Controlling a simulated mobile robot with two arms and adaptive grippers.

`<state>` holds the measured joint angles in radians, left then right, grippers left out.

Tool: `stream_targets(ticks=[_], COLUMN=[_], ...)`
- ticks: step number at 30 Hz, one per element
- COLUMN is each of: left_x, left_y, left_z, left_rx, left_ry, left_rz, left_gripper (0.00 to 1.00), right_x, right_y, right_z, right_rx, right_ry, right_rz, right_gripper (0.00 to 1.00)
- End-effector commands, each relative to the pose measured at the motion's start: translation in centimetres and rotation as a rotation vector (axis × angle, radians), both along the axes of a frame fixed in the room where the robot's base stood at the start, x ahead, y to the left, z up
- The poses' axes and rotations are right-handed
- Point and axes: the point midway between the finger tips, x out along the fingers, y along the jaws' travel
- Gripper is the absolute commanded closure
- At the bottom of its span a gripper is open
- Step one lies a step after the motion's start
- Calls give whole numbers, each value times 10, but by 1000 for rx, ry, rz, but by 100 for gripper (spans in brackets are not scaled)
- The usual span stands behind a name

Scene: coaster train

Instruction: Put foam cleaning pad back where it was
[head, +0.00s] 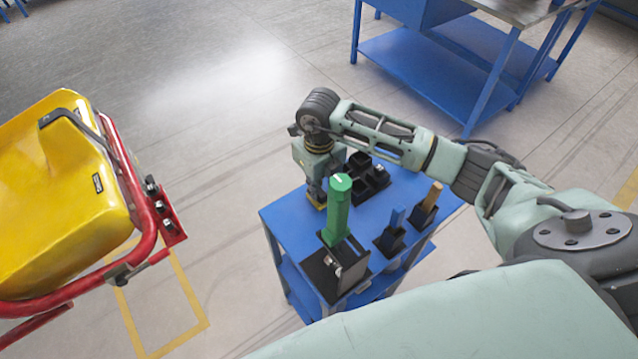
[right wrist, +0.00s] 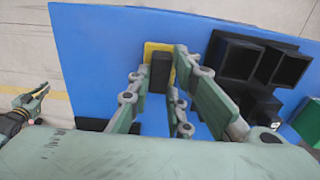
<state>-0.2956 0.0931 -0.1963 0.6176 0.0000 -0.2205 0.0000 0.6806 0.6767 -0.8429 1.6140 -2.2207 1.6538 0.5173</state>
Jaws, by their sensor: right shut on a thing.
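The foam cleaning pad (right wrist: 151,47) is yellow with a dark block (right wrist: 160,72) on it. In the right wrist view my right gripper (right wrist: 162,75) is shut on this block, one finger on each side. In the head view the right gripper (head: 317,193) points down at the far left part of the blue table (head: 288,222), with a yellow edge of the pad (head: 314,203) below it. The pad is at or just above the tabletop; I cannot tell if it touches. My left gripper (right wrist: 36,98) shows small at the left of the right wrist view.
A black compartment tray (head: 372,180) stands right of the gripper. A green tool (head: 338,207) stands in a black box (head: 335,270) nearer me. Blue (head: 396,219) and orange (head: 433,193) pieces stand in black holders.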

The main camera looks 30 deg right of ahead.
Motion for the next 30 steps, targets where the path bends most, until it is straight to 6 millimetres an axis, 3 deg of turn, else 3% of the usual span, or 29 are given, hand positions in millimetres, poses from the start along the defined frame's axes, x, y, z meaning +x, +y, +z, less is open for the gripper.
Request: stream_targets(ticks=[6, 7, 13, 24, 30], left_x=[7, 6, 1, -5, -5], left_y=[-3, -5, -18, -16, -12], left_z=[-2, -1, -1, -2, -15], left_rx=[-5, -7, -22, -19, -14], left_ry=[-11, -11, -4, 5, 5], left_rz=[2, 2, 3, -2, -1], left_gripper=[100, 100, 100, 100, 100], right_x=[1, 1, 1, 1, 3], right_y=[0, 0, 0, 0, 0], right_z=[-1, -1, 0, 3, 33], right_rx=[0, 0, 0, 0, 0], right_ry=[-2, -2, -1, -3, -9], right_rz=[0, 0, 0, 0, 0], right_gripper=[100, 80, 63, 63, 63])
